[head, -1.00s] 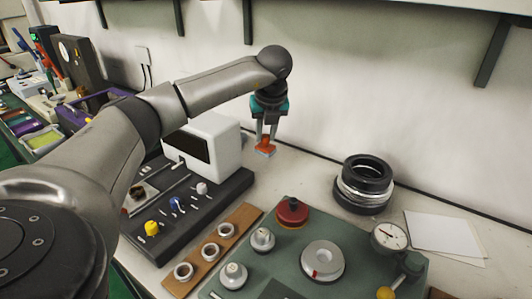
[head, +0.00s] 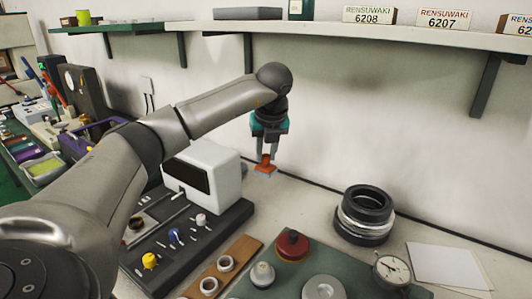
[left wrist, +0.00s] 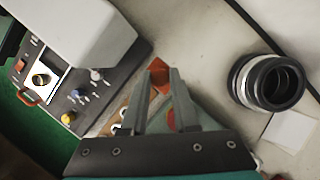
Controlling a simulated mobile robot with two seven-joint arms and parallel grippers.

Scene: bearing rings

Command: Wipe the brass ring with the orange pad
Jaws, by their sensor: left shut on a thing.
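My left gripper (head: 267,155) is shut on the orange pad (head: 265,169) and holds it above the bench, to the right of the white box. In the left wrist view, the pad (left wrist: 159,76) shows at the tips of the fingers (left wrist: 160,95). A small brownish ring (head: 137,223), which looks like the brass ring, sits on the dark base at left, partly behind my left arm. In the left wrist view this ring (left wrist: 41,80) lies on a white square patch, well apart from the pad. My right gripper is not in view.
The white box (head: 215,178) stands on a dark base with several knobs. A stack of dark and silver rings (head: 363,216) stands at right, near white paper (head: 447,265). A green mat (head: 330,262) holds a red-topped part (head: 292,245) and a gauge (head: 391,270). A shelf (head: 350,30) runs above.

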